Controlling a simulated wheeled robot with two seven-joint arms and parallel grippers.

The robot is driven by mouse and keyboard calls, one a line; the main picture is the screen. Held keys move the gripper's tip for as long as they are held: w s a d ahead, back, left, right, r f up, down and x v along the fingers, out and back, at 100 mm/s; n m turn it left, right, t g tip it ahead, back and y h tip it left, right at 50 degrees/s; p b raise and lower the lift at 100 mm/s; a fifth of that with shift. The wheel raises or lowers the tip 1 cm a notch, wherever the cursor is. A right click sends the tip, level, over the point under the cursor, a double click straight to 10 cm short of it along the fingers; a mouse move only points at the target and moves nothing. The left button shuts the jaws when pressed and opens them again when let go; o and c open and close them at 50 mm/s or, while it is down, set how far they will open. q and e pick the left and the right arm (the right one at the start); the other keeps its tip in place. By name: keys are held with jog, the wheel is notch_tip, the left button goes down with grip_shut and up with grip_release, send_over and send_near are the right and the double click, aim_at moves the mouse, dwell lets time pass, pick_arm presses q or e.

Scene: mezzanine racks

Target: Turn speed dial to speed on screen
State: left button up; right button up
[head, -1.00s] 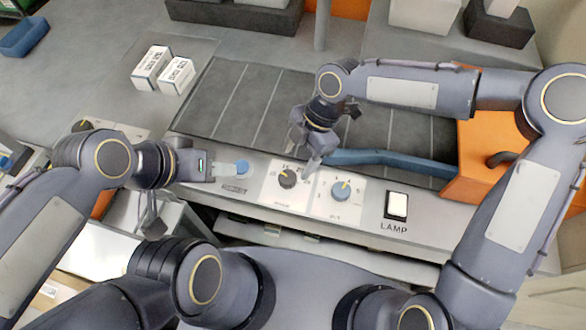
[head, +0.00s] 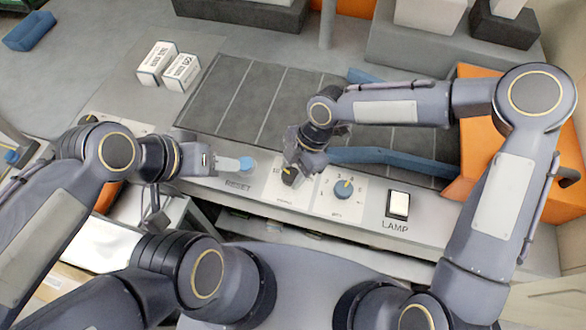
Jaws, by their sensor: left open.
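A black dial (head: 289,178) with a number scale sits on a white plate on the front panel. A blue dial (head: 343,189) marked 1 to 5 is to its right, its yellow pointer tilted up and slightly right. The small labels under both dials are too blurred to read. My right gripper (head: 293,165) is over the black dial from behind, hiding its upper part and some numbers; its finger gap and any contact are unclear. My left gripper (head: 236,163) is open beside the blue RESET button (head: 247,164). No lit screen can be made out.
A white LAMP switch (head: 398,204) is at the panel's right. A dark slatted surface (head: 250,100) lies behind the panel, with a blue bar (head: 390,158) across its right. Two white boxes (head: 168,64) stand at the back left. An orange housing (head: 480,130) is at the right.

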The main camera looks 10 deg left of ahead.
jog(key=shift+c, duration=1.1)
jog(key=shift+f+m+t+b, duration=0.2)
jog(key=shift+m+t+b, duration=0.2)
jog(key=shift+m+b, duration=0.6)
jog(key=m+t+b, duration=0.1)
jog(key=m+b, duration=0.3)
jog(key=m+t+b, duration=0.2)
jog(key=m+b, duration=0.2)
jog(key=b, duration=0.1)
jog(key=m+t+b, duration=0.1)
jog(key=m+b, duration=0.3)
jog(key=b, duration=0.1)
jog(key=shift+s+t+y, duration=0.3)
jog(key=shift+s, duration=0.05)
jog(key=shift+s+r+m+t+h+b, duration=0.1)
jog(key=shift+m+t+h+b, duration=0.15)
jog(key=shift+m+b, duration=0.7)
jog(key=shift+r+m+t+h+b, duration=0.1)
jog(key=shift+m+t+h+b, duration=0.15)
jog(key=shift+m+b, duration=0.65)
jog(key=o, duration=1)
jog(key=shift+c, duration=0.2)
